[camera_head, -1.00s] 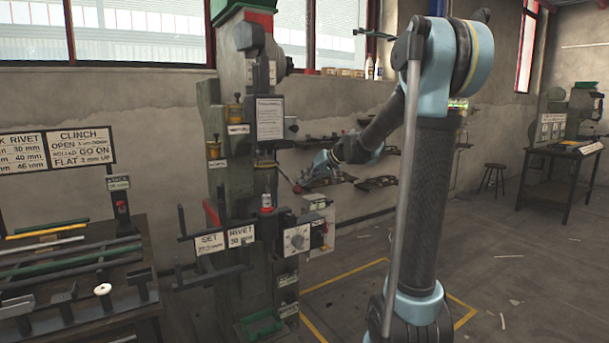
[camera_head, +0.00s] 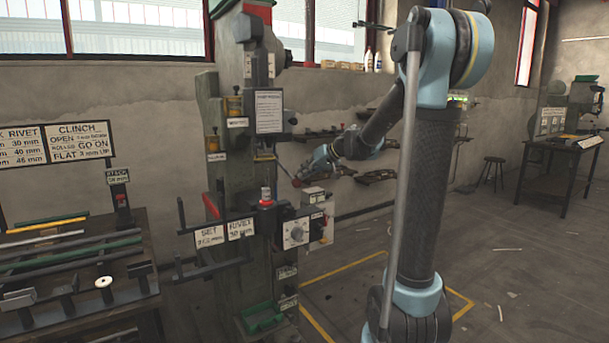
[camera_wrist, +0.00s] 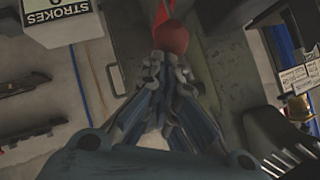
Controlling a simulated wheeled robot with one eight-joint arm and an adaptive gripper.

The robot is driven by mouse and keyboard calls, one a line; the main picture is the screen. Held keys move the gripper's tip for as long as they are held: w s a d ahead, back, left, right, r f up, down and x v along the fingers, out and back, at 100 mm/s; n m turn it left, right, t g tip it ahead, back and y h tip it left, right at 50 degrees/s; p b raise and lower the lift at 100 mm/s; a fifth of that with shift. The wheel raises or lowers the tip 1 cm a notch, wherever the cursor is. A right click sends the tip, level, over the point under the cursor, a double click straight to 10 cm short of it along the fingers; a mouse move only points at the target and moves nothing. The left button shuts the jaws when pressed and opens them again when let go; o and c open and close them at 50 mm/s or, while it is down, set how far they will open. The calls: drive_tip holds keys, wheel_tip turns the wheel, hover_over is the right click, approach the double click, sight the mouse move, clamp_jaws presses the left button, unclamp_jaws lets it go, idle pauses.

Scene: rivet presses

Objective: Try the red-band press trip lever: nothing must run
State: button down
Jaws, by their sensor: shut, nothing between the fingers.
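The press (camera_head: 240,150) stands left of centre in the head view, green-grey with a red band (camera_head: 258,13) near its top. Its trip lever is a thin rod slanting down to a red ball knob (camera_head: 296,182). In the wrist view the red knob (camera_wrist: 172,38) sits just beyond my fingertips. My gripper (camera_wrist: 168,60) is shut with nothing between its fingers, its tips right at the knob; whether they touch it I cannot tell. In the head view my gripper (camera_head: 308,172) is small, close to the right of the knob, and partly hides it.
A control box with a dial (camera_head: 296,233) juts out below the knob. Wall shelves (camera_head: 375,177) lie behind my arm. A bench with rods (camera_head: 75,260) stands left. A stool (camera_head: 490,172) and another table (camera_head: 560,150) are far right. Floor right is mostly clear.

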drive_tip(key=s+d+r, duration=0.3)
drive_tip(key=d+r, duration=0.5)
drive_tip(key=r, duration=0.1)
drive_tip(key=shift+d+r, duration=0.2)
drive_tip(key=shift+d, duration=0.05)
drive_tip(key=shift+s, duration=0.1)
drive_tip(key=s+d+f+m+g+h, duration=0.1)
drive_tip(key=s+d+f+h, duration=0.2)
drive_tip(key=s+f, duration=0.6)
drive_tip(key=s+d+f+m+g+h, duration=0.1)
drive_tip(key=s+d+f+m+h, duration=0.1)
drive_tip(key=s+d+f, duration=0.4)
drive_tip(key=s+d+f+m+g+h, duration=0.1)
drive_tip(key=s+d+f+h, duration=0.3)
drive_tip(key=s+f, duration=1)
drive_tip(key=s+d, duration=0.1)
drive_tip(key=s, duration=0.6)
drive_tip(key=shift+s+d+f+g, duration=0.2)
drive_tip(key=shift+s+d+g, duration=0.1)
drive_tip(key=shift+s, duration=0.1)
